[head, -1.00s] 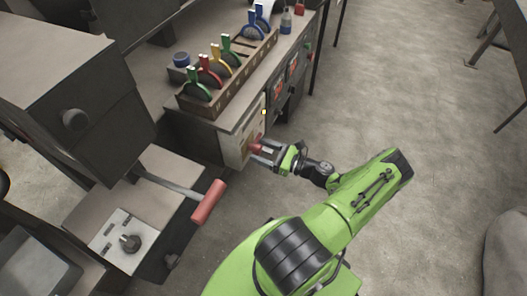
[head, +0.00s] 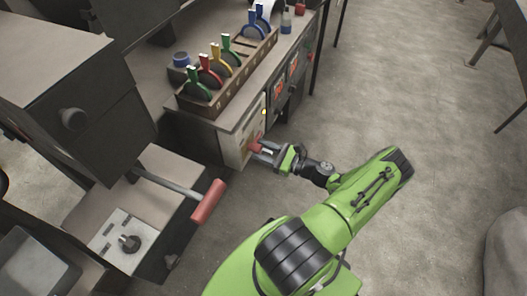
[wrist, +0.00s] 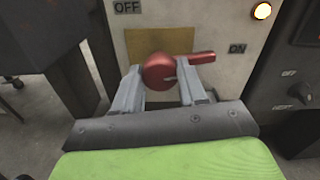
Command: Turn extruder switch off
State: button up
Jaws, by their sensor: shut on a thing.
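The extruder switch (wrist: 160,72) is a red round knob with a red lever (wrist: 196,58) on a pale panel (wrist: 203,20). In the wrist view the lever points right, towards the ON label (wrist: 237,48); the OFF label (wrist: 127,7) is at upper left. My gripper (wrist: 163,82) has its two grey fingers around the red switch and is shut on it. In the head view my gripper (head: 262,149) is at the cabinet's front panel, partly hiding the switch (head: 256,141).
A lit yellow lamp (wrist: 262,11) sits at the panel's upper right. A dark panel with another knob (wrist: 302,92) is to its right. In the head view a red-handled lever (head: 208,201) sticks out nearer me. Open floor (head: 400,110) lies to the right.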

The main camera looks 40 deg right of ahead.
jog(key=n, duration=0.4)
jog(key=shift+b, duration=0.4)
jog(key=n, duration=0.4)
jog(key=n+b, duration=0.1)
jog(key=n, duration=0.3)
jog(key=shift+f, duration=0.1)
jog(key=shift+n+b, duration=0.3)
jog(key=shift+n, duration=1.6)
jog(key=o, duration=1.1)
jog(key=shift+n, duration=0.3)
jog(key=shift+c, duration=0.2)
jog(key=shift+s, duration=0.1)
jog(key=p+v, duration=0.1)
jog(key=v, duration=1.4)
jog(key=shift+s, duration=0.35)
